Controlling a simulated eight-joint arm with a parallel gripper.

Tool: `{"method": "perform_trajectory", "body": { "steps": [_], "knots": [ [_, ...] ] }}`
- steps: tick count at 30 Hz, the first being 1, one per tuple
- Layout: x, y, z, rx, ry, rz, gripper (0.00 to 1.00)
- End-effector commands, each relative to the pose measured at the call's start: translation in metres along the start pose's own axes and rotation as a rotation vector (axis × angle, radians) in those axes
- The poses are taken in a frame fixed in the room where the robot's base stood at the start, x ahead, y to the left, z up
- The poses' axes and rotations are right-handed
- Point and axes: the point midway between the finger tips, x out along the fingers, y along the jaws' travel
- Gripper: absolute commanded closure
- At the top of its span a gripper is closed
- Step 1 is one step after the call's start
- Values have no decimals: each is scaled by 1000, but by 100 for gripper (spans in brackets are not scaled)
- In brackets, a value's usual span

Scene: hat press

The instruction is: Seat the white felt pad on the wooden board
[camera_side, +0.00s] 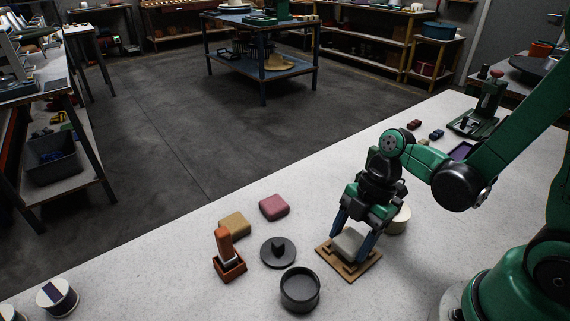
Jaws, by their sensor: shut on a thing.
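The white felt pad (349,242) looks pale grey and is a rounded block. My gripper (352,240) points down and is shut on it, with a blue finger on either side. The brown wooden board (364,267) lies flat on the pale worktop directly under the pad. The pad is over the middle of the board and looks roughly level. I cannot tell whether it touches the board or hangs slightly above it. The fingers hide parts of the pad's sides.
Left of the board are a black open cup (300,289), a black knobbed disc (278,252), an orange-handled stamp (228,256), a tan block (235,224) and a pink block (273,207). A cream round piece (399,220) stands close behind right. The worktop's left front is mostly clear.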

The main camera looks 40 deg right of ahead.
Motion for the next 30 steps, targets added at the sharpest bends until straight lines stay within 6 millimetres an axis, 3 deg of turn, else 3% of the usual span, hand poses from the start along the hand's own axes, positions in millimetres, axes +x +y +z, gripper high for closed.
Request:
{"method": "perform_trajectory", "body": {
  "steps": [2,3,6,19,30],
  "knots": [
    [0,0,0,0,0,0,88],
    [0,0,0,0,0,0,30],
    [0,0,0,0,0,0,2],
    [-4,0,0,0,0,0,2],
    [-40,0,0,2,0,0,2]
  ]
}}
